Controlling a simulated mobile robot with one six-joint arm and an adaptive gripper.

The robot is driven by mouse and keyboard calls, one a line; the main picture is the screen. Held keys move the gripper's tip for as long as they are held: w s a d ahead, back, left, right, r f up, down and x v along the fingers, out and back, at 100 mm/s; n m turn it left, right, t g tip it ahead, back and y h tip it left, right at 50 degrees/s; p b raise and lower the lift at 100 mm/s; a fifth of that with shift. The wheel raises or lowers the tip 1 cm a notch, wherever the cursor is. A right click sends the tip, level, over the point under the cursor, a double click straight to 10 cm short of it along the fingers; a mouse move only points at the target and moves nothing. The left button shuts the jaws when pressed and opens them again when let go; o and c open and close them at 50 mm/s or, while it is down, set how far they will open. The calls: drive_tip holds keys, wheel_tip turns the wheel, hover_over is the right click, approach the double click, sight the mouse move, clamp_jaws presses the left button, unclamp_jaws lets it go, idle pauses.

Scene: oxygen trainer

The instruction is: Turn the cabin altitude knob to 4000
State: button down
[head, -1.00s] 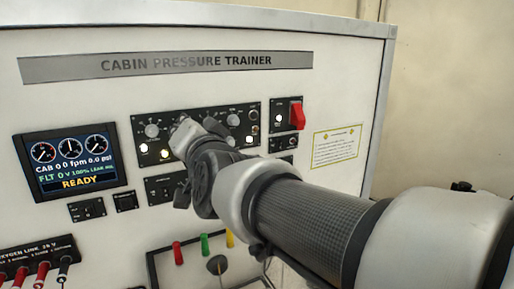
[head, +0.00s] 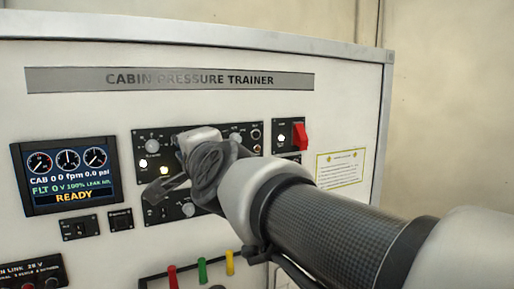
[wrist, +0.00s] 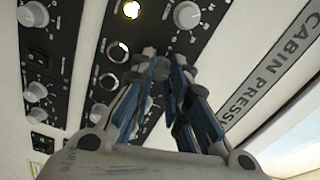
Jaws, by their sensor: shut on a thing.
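The dark upper control panel (head: 220,128) is on the white trainer's front. My gripper (wrist: 166,68) is at its middle, with the fingers drawn together and shut on a knob, taken as the cabin altitude knob. That knob is mostly hidden by the fingertips, and its label and pointer setting cannot be read. In the head view my gripper (head: 180,158) also covers the panel's middle. A grey knob (head: 152,146) shows to its left and another (head: 235,140) to its right; the wrist view also shows a free knob (wrist: 187,14) above the fingers.
A lit display (head: 67,174) at left reads CAB 0, 0 fpm, 0.0 psi and READY. A red switch (head: 299,136) is right of the panel. A lower switch panel (head: 157,213) and coloured red, green and yellow handles (head: 202,271) are below the arm.

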drive_tip(key=shift+r, duration=0.15)
drive_tip(key=c, duration=1.5)
unclamp_jaws()
drive_tip(key=v, duration=1.2)
drive_tip(key=shift+f, duration=0.2)
